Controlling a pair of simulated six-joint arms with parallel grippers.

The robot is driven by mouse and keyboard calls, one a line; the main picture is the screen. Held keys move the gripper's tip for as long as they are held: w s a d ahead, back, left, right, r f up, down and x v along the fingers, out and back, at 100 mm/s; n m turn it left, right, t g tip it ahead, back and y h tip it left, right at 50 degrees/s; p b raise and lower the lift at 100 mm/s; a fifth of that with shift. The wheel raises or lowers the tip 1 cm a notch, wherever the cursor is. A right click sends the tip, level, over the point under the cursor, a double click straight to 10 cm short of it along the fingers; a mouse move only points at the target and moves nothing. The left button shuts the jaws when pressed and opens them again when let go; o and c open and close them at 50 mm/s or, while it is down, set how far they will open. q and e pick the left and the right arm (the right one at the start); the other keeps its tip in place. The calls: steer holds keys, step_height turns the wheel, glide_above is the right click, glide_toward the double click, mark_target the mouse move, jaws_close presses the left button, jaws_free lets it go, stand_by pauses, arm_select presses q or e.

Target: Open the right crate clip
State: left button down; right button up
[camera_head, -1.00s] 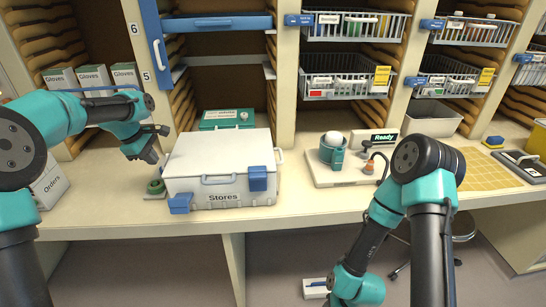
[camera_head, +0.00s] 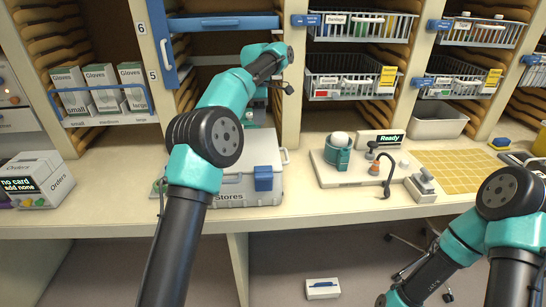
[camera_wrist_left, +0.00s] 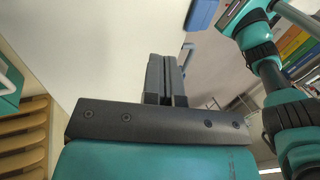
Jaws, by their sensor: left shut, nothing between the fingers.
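The white Stores crate (camera_head: 235,196) stands on the counter, its lid shut. Its blue right clip (camera_head: 264,178) is on the front, upright across the lid's seam. A blue clip (camera_wrist_left: 200,14) also shows at the lid's edge at the top of the left wrist view. My left arm reaches over the crate and hides its left part, including the left clip. My left gripper (camera_wrist_left: 165,62) is shut and empty, above the lid near its edge and apart from the clip. In the head view its fingers cannot be made out. My right gripper is out of view.
A white device with a green cup (camera_head: 337,152) and a Ready display (camera_head: 380,140) stands right of the crate. Wire baskets (camera_head: 350,77) are on shelves above. An Orders box (camera_head: 38,180) is at left. Bare counter lies between crate and device.

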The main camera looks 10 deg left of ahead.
mark_target(262, 164)
arm_select(q)
steer(key=shift+f, duration=0.2)
stand_by(0.3)
steer(key=shift+x, duration=1.15)
steer(key=x, duration=0.7)
steer(key=shift+s+d+f, duration=0.15)
steer(key=shift+s+d, duration=0.1)
steer(key=shift+s, duration=0.65)
steer(key=shift+s+d, duration=0.2)
steer(key=shift+s, duration=0.35)
steer(key=shift+s+d, duration=0.2)
steer(key=shift+s, duration=0.4)
